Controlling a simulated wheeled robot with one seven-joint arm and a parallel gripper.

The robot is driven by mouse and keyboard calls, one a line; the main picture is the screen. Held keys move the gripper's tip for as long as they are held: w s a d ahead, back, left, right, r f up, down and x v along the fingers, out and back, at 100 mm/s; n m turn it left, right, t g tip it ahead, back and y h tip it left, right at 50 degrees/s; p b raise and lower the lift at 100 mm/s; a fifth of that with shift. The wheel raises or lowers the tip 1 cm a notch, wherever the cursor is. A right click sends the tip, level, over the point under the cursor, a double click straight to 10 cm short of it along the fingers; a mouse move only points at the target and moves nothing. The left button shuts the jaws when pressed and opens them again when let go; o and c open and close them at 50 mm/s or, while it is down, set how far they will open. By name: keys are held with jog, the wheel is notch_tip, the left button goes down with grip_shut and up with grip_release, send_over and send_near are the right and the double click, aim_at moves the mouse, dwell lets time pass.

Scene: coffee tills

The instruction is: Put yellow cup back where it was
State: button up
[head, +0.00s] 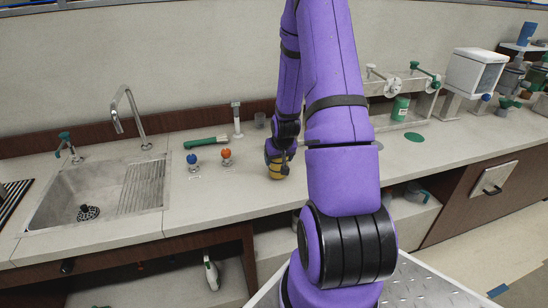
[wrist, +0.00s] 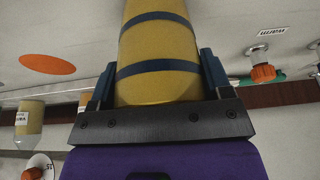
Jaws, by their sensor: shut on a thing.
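The yellow cup with dark blue bands (wrist: 158,50) fills the upper middle of the wrist view. My gripper (wrist: 156,80) is shut on it, with one dark finger on each side. In the head view my gripper (head: 279,153) is over the counter, right of the orange-topped knob, and the yellow cup (head: 277,172) shows just under it. I cannot tell whether the cup touches the counter. An orange disc (wrist: 47,64) shows at the left of the wrist view, apart from the cup; I cannot find it in the head view, where my arm hides part of the counter.
A sink (head: 100,192) is at the left. A blue knob (head: 192,158), an orange knob (head: 226,153) and a green-handled tool (head: 206,142) are left of my gripper. A green cup (head: 400,107) and a green disc (head: 414,138) are at the right. The counter's front strip is clear.

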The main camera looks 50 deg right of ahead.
jog(key=shift+f, duration=0.45)
jog(key=shift+f, duration=0.15)
jog(key=o, duration=1.1)
jog(key=shift+o, duration=0.2)
